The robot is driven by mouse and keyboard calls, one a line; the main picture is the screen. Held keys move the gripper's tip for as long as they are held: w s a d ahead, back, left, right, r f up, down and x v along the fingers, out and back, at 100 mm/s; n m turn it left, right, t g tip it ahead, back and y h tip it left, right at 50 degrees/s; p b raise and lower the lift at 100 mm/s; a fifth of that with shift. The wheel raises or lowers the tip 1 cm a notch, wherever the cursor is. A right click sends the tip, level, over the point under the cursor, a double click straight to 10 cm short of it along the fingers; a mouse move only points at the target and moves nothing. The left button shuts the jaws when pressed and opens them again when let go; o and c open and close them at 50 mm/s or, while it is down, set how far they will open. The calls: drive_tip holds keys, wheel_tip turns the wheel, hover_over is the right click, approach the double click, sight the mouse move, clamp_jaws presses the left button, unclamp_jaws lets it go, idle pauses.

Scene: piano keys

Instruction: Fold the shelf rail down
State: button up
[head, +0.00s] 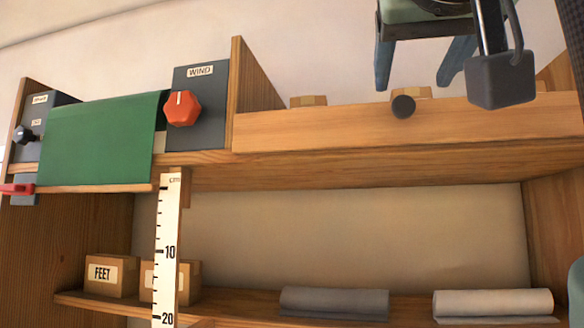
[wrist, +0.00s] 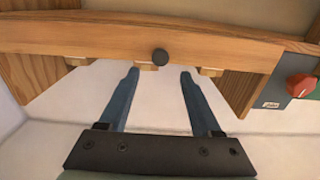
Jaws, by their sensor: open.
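The shelf rail (head: 320,123) is a long light-wood board along the front of the upper shelf. It stands up, with box tops showing just above its edge. A round dark knob (head: 403,106) sits on it near its top edge. In the wrist view the rail (wrist: 90,40) crosses the upper part, with the knob (wrist: 160,57) near the middle. My gripper (head: 418,78) is above the rail, at the upper right of the head view. Its blue fingers are apart and empty in the wrist view (wrist: 158,78), with the knob beyond and between their tips, seemingly untouched.
Left of the rail are a wooden divider (head: 244,80), a dark WIND panel with a red knob (head: 183,108) and a green cloth (head: 95,140). Small boxes (head: 308,100) sit behind the rail. A ruler (head: 168,240) hangs below.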

sight(404, 103)
drive_tip(key=p+x, duration=0.3)
drive_tip(key=x, duration=0.3)
drive_tip(key=shift+w, duration=0.15)
drive_tip(key=shift+f, duration=0.1)
clamp_jaws()
